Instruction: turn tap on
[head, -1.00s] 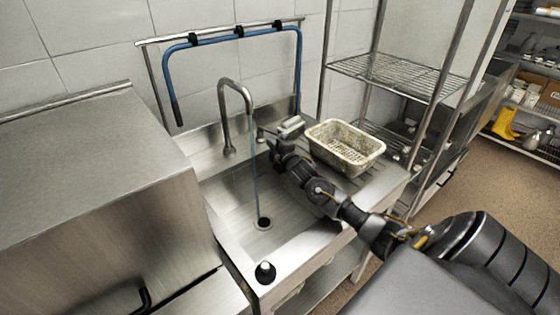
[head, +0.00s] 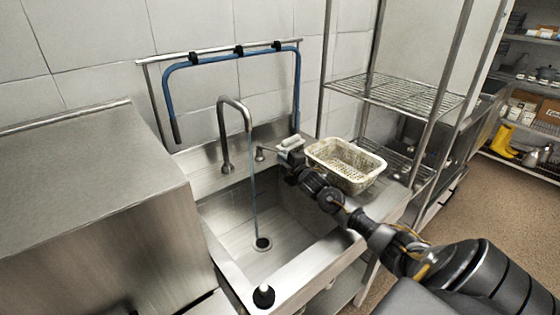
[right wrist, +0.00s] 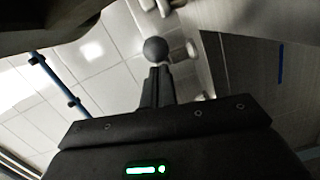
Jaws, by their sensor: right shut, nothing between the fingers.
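The metal tap (head: 235,120) has a tall curved spout over the left part of the sink (head: 225,225). A thin bluish stream of water (head: 256,195) falls from its spout to the drain. A small metal fitting (head: 262,153) stands right of the spout, close to my right gripper (head: 284,158). The right gripper is at the back edge of the sink, its tips partly hidden. In the right wrist view its fingers (right wrist: 157,86) are shut and empty, with a dark round knob (right wrist: 155,49) just beyond the tips; I cannot tell whether they touch. My left gripper is not in view.
A pale perforated basket (head: 346,164) stands right of the sink, close to my right arm. A blue hose (head: 215,57) hangs on a rail behind the tap. A wire shelf (head: 405,93) stands at right and a steel unit (head: 85,210) at left.

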